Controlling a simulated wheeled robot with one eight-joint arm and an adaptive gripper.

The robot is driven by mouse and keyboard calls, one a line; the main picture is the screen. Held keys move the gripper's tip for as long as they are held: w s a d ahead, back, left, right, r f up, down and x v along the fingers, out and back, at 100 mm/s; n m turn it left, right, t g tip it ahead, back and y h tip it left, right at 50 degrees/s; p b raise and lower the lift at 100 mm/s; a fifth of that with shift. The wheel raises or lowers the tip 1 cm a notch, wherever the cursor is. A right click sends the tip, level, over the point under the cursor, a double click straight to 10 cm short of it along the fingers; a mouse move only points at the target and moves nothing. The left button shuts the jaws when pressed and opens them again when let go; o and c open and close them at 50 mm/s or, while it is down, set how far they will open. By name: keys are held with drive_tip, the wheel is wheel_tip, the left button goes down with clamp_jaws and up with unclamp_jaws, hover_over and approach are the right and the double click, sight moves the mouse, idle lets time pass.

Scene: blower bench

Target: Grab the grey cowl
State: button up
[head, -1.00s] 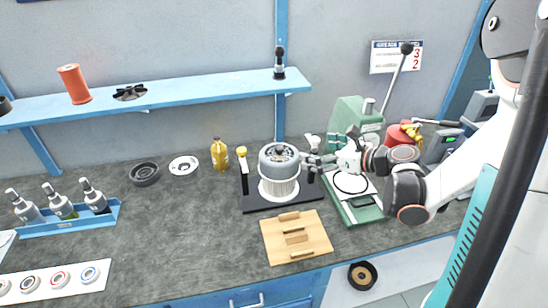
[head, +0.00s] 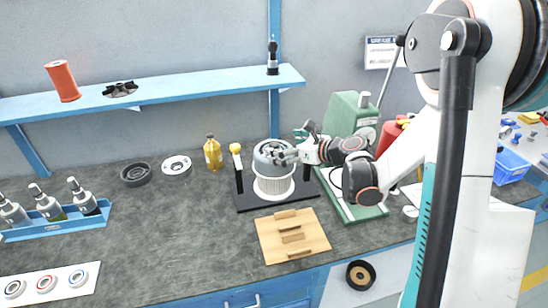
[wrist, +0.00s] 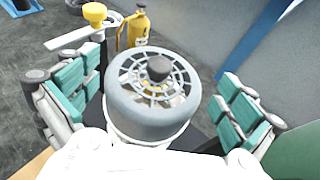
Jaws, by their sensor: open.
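The grey cowl (wrist: 153,92) is a rounded cap with a slotted grille and a dark knob on top. It sits on a white ribbed body on a black base plate (head: 247,203). In the head view the cowl (head: 266,153) is partly hidden by my gripper (head: 290,152), which reaches in from the right. In the wrist view my gripper (wrist: 150,100) is open, with one teal-padded finger on each side of the cowl. Gaps show between the pads and the cowl, and nothing is held.
A yellow-topped post (head: 237,165) stands just left of the cowl, with a yellow bottle (head: 213,153) behind it. A green press (head: 349,118) stands to the right. A wooden board (head: 272,247) lies in front.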

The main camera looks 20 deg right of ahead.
drive_tip(key=shift+x, duration=1.15)
drive_tip(key=shift+s, duration=0.15)
clamp_jaws()
